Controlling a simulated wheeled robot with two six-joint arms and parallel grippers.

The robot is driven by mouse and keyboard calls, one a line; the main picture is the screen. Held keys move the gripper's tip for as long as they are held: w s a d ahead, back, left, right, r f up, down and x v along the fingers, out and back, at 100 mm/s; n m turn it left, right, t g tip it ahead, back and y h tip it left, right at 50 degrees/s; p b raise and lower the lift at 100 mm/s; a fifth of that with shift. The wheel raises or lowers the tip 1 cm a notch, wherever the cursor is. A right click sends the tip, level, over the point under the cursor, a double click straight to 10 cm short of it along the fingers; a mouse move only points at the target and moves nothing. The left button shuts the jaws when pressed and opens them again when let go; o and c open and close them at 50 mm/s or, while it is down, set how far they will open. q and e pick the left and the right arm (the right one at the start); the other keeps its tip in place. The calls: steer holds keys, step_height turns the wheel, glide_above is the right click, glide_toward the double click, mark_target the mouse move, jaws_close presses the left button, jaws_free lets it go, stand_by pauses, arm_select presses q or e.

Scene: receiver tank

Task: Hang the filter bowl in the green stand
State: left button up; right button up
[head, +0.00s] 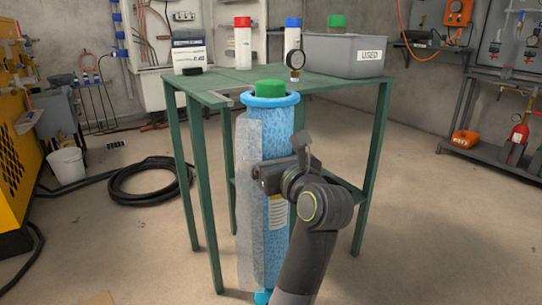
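The filter bowl (282,135) is a tall, upright blue mottled cylinder with a wide blue rim, a white label and a blue fitting at its foot. A green cap or top (270,87) shows inside the rim. The bowl is at the near edge of the green stand (222,87), its rim about level with the stand's top in the picture. I cannot tell whether the rim rests on the stand. My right gripper (266,181) is at the bowl's middle and appears shut on it, its fingertips partly hidden. My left gripper is out of view.
A grey translucent strip (248,200) runs down the bowl's left side. The stand carries a white-and-blue box (189,52), a red-capped bottle (243,45), a gauge (294,60) and a grey "USED" bin (335,58). A black hose (145,185) lies on the floor at left.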

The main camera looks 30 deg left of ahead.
arm_select(q)
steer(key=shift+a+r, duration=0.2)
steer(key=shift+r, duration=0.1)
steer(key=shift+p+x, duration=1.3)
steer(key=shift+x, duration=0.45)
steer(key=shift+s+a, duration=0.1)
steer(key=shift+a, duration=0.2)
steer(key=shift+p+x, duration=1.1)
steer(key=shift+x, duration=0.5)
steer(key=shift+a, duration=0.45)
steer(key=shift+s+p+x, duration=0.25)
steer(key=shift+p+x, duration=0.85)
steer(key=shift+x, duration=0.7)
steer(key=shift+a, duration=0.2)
steer(key=shift+p, duration=0.4)
